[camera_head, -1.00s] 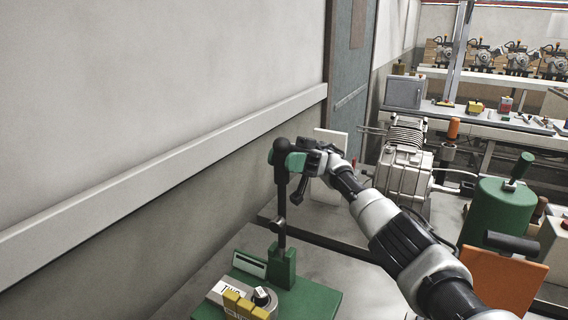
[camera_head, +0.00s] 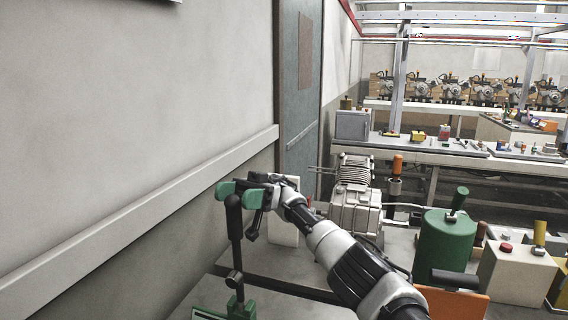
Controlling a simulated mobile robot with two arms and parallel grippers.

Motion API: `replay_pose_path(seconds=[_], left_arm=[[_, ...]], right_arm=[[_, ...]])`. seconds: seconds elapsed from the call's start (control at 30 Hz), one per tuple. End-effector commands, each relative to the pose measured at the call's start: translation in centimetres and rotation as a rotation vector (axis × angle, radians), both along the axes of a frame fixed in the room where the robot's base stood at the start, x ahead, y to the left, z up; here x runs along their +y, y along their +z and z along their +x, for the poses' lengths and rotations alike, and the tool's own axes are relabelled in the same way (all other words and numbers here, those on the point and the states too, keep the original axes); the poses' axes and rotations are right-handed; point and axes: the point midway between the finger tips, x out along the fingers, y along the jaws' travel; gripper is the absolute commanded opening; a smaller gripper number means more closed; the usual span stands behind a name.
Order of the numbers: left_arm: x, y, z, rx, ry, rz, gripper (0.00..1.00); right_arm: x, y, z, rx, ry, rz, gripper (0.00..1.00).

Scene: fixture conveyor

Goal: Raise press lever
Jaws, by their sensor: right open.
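The press lever (camera_head: 236,245) is a dark, nearly upright bar with a round joint low on it, rising from a green press base (camera_head: 238,309) at the bottom edge. Most of the base is cut off by the frame. My right gripper (camera_head: 239,192), with green fingertips, is at the top of the lever. Its fingers are apart, one on each side of the lever top as seen here. I cannot tell whether they touch it. My left gripper is not in view.
A wall with a pale rail (camera_head: 150,205) runs along the left. A white panel (camera_head: 284,228) and a grey finned machine (camera_head: 355,205) stand behind my right arm. A green cylinder (camera_head: 446,243) and a cream box with a red button (camera_head: 510,275) are to the right.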

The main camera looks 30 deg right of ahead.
Motion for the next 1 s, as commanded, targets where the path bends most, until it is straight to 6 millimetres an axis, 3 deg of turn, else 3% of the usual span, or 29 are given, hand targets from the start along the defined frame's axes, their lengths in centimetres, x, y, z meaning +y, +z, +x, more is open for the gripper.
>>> replay_pose_path(seconds=[0.03,0.6,0.77,1.0], left_arm=[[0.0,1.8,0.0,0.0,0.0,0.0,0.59],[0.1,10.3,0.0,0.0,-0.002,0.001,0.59],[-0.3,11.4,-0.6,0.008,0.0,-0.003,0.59],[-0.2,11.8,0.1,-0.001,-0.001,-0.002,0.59]], right_arm=[[-0.6,0.8,-0.5,0.006,-0.003,-0.004,0.59],[-5.6,5.4,-6.8,0.005,-0.002,-0.003,0.59],[-6.6,6.2,-8.1,0.004,-0.002,-0.003,0.59],[-7.1,6.4,-8.8,0.005,-0.002,-0.002,0.59]])
